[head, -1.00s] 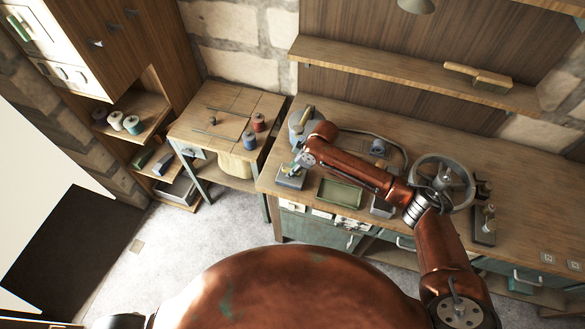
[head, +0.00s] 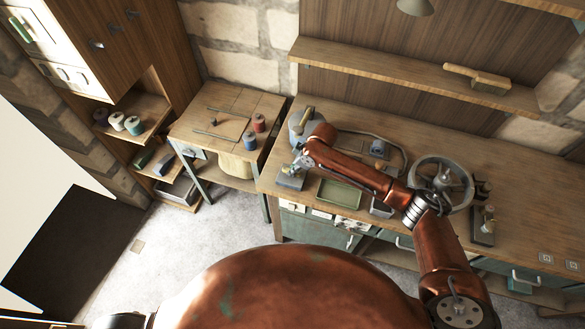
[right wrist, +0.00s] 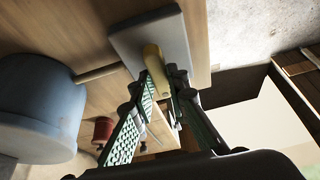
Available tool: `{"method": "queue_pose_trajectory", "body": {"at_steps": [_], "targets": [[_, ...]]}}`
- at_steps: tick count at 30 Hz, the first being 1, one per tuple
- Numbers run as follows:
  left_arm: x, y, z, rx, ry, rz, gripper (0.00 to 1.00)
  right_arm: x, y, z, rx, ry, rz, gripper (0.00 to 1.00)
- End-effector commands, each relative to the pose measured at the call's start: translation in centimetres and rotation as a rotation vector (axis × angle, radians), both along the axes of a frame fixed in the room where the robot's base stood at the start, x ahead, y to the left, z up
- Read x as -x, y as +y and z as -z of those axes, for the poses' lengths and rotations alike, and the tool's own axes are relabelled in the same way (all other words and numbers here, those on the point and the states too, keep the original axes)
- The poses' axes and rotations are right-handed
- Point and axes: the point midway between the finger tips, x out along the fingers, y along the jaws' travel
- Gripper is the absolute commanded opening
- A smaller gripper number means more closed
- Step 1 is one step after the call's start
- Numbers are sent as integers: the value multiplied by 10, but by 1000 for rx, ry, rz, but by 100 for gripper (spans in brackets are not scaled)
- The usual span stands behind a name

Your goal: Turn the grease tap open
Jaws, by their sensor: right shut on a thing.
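The grease tap shows in the right wrist view as a rounded yellow handle (right wrist: 155,64) on a flat grey block (right wrist: 150,36). In the head view its grey block (head: 289,180) sits on the front left corner of the workbench, mostly below my gripper. My right gripper (right wrist: 166,88) has its green-padded fingers on either side of the handle's near end and is shut on it. In the head view the right gripper (head: 298,168) is small, and the exact turn of the handle cannot be told. My left gripper is not in view.
A blue-grey drum (head: 297,126) stands just behind the tap; it is large in the right wrist view (right wrist: 40,105). A green tray (head: 338,194) lies to the right under my arm. A spoked wheel (head: 428,172) stands farther right. A small table (head: 190,125) with spools is left.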

Motion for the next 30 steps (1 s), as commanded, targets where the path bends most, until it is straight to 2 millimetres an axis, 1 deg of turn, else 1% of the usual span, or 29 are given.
{"method": "queue_pose_trajectory", "body": {"at_steps": [1, 8, 12, 18, 24, 30], "targets": [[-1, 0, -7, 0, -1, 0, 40, 0, 0, -4, -2, -1, 21, 0], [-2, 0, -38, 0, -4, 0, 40, 2, 2, -7, -3, 1, 175, 0], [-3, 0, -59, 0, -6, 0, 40, 3, 2, -7, -3, 2, 303, 0], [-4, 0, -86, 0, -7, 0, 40, 4, 3, -6, -3, 2, 495, 0], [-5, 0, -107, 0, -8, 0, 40, 4, 5, -5, -3, 3, 686, 0], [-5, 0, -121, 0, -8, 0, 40, 4, 6, -4, -4, 2, 876, 0]]}}
